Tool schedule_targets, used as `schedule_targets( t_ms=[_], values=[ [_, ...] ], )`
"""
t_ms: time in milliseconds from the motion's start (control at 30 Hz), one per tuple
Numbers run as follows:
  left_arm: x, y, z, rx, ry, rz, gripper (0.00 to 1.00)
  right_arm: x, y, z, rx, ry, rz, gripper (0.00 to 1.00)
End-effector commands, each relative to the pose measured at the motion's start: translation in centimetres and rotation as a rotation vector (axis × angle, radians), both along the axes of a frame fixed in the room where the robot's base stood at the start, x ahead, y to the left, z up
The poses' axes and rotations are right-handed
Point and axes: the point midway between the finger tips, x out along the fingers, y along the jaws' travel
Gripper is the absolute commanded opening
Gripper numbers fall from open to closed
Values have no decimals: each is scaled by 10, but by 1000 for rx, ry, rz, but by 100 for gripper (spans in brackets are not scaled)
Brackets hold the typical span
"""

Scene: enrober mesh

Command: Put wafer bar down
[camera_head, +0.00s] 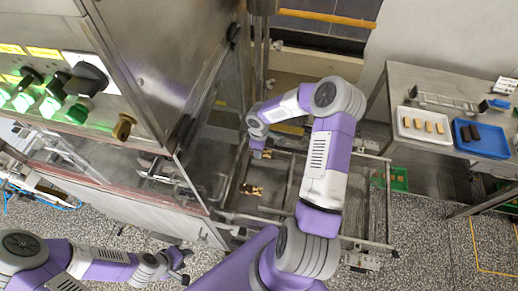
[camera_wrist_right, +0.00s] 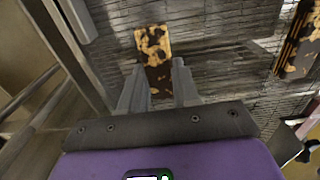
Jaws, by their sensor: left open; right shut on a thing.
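My right gripper (camera_wrist_right: 158,84) is shut on a wafer bar (camera_wrist_right: 153,43), pale gold with dark brown blotches; its darker near part lies between the fingertips. The bar is over or on a grey wire mesh (camera_wrist_right: 215,65); I cannot tell whether it touches. In the head view my right gripper (camera_head: 258,153) points down over the mesh area, and its fingertips are small there. A blotched bar (camera_head: 252,190) shows just below it in that picture. My left gripper (camera_head: 182,264) is open and empty at the lower left, away from the mesh.
Another blotched bar (camera_wrist_right: 298,40) lies at the right of the wrist view. A steel machine cabinet (camera_head: 160,50) with lit knobs stands at the left. At the right, a steel table (camera_head: 405,85) bears a white tray (camera_head: 402,132) with several pale bars and a blue tray (camera_head: 490,150).

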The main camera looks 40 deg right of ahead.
Motion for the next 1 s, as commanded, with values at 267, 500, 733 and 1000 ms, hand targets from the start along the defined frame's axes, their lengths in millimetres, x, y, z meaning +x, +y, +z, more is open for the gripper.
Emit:
schedule_targets(
  t_ms=[267, 500, 733, 1000],
  values=[
    [0, 0, -3, 0, 0, 0, 43, 0, 0, -3, 0, 0, 1, 52],
    [0, 0, -3, 0, 0, 0, 43, 0, 0, -3, 0, 0, 1, 56],
    [0, 0, 1, 0, 0, 0, 43, 1, -1, 9, -3, -3, 0, 56],
    [0, 0, 1, 0, 0, 0, 43, 1, -1, 67, -4, -5, -1, 56]
  ],
)
